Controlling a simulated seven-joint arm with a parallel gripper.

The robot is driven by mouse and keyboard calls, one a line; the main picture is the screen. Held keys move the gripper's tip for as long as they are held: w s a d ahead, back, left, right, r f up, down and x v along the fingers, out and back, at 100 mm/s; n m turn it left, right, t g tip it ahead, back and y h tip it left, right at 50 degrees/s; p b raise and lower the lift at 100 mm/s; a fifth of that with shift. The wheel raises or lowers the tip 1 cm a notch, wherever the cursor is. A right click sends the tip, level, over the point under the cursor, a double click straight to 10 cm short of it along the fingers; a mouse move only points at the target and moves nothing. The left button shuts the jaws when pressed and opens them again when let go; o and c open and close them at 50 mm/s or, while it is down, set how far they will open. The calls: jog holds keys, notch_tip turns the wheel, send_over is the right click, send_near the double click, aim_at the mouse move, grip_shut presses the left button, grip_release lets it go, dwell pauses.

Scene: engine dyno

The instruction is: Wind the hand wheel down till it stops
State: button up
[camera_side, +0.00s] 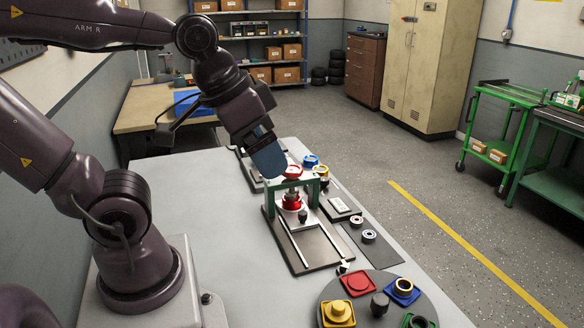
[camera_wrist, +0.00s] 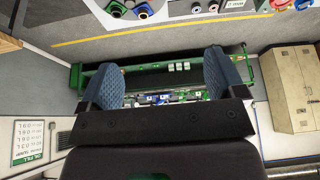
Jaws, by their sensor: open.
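The red hand wheel (camera_side: 292,171) sits on top of a small green press frame (camera_side: 270,198) on the bench. Under the crossbar is a red part (camera_side: 292,203). My gripper (camera_side: 269,165), with blue fingers, points down just left of the wheel, with a small gap in the picture; depth is hard to judge. In the wrist view my gripper (camera_wrist: 163,60) has its two blue fingers spread wide, with nothing between them. I cannot make out the wheel in the wrist view.
A round grey tray (camera_side: 345,290) with coloured parts stands at the bench's front. Rings and small parts lie on a dark mat (camera_side: 377,252) right of the press. More items, including a blue-and-yellow part (camera_side: 311,161), sit behind it.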

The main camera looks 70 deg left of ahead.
jog(key=w+a+f+n+g, duration=0.3)
jog(key=w+a+n, duration=0.5)
jog(key=a, duration=0.4)
jog(key=n+g, duration=0.2)
jog(key=n, duration=1.3)
send_over(292, 165)
jog(key=d, duration=0.2)
notch_tip(292, 165, down, 5)
jog(key=f, duration=1.3)
jog(key=shift+s, duration=0.4)
jog(key=shift+c, duration=0.5)
jog(key=c, duration=0.8)
jog(key=shift+c, duration=0.2)
